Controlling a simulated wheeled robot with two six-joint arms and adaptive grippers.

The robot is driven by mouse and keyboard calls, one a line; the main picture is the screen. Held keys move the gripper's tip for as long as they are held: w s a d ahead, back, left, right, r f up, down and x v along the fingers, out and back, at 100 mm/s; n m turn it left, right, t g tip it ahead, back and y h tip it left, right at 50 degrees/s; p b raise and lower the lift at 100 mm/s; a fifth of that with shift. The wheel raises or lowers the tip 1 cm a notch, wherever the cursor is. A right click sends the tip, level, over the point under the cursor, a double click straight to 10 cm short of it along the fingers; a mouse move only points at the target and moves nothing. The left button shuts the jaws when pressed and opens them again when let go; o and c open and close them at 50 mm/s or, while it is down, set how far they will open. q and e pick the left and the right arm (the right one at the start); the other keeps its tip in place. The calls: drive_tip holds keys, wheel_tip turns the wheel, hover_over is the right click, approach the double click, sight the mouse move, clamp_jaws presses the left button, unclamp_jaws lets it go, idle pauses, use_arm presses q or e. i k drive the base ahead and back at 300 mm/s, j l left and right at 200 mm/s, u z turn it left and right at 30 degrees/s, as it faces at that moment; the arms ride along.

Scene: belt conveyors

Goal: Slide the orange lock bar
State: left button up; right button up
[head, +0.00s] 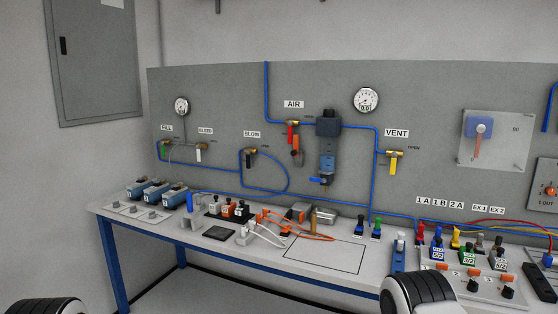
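Several orange parts are in view, and I cannot tell for sure which is the lock bar. A small upright orange piece (296,144) sits on the wall panel just below the red handle (290,132) of the AIR valve. A slim orange-brown bar (478,144) hangs below a blue block on the pale plate at the right. An orange piece (551,191) also shows on the grey box at the right edge. Neither of my grippers is in view; only rounded white and black parts of mine show at the bottom edge.
The grey bench (200,240) holds blue units (152,192) at the left, cables and small blocks in the middle, and valves with coloured plugs at the right. An outlined area (325,257) of the bench top is clear. Blue pipes (266,90) run along the panel.

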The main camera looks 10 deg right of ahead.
sight(295, 152)
drive_tip(key=i+j+z, duration=0.25)
drive_tip(key=i+j, duration=0.5)
drive_tip(key=i, duration=0.15)
drive_tip(key=i+j+z, duration=0.25)
drive_tip(key=i+j, duration=0.6)
